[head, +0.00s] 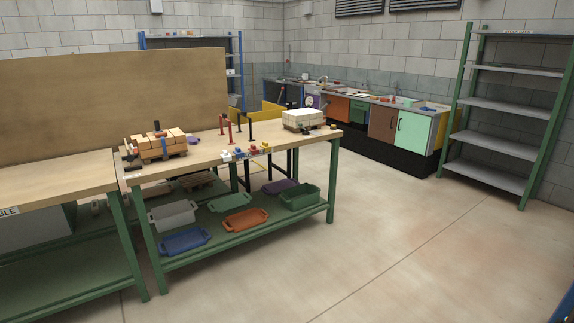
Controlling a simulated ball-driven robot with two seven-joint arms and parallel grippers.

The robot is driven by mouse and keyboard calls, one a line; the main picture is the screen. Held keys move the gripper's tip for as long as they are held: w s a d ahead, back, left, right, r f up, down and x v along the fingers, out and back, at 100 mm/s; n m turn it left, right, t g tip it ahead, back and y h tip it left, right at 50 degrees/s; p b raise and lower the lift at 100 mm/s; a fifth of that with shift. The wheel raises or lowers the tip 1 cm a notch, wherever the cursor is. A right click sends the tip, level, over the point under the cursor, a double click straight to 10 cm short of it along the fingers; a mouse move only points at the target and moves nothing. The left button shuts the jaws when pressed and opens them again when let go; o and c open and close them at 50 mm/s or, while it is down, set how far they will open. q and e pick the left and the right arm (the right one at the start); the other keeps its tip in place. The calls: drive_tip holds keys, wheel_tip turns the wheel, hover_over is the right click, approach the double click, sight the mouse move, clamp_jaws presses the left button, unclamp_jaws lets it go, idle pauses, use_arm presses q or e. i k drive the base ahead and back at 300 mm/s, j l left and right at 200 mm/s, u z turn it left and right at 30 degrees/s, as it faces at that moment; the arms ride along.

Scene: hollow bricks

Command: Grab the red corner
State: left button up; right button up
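I cannot pick out a red corner for certain at this distance. A red upright piece (229,132) stands on the wooden workbench (203,158), near its middle. A row of small red, white, blue and yellow pieces (246,152) lies along the bench's front edge; their shapes are too small to tell. Neither of my grippers is in view.
Stacked tan bricks (160,142) sit at the bench's left, pale blocks (303,117) at its right. Trays, including an orange one (246,219) and a blue one (185,241), fill the lower shelf. Green shelving (507,105) stands right. The floor (400,240) in front is clear.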

sight(255, 151)
drive_tip(key=i+l, duration=0.1)
drive_tip(key=i, duration=0.4)
drive_tip(key=i+u, duration=0.15)
drive_tip(key=i, duration=0.4)
drive_tip(key=i+l, duration=0.2)
drive_tip(key=i, duration=0.3)
drive_tip(key=j+u, duration=0.05)
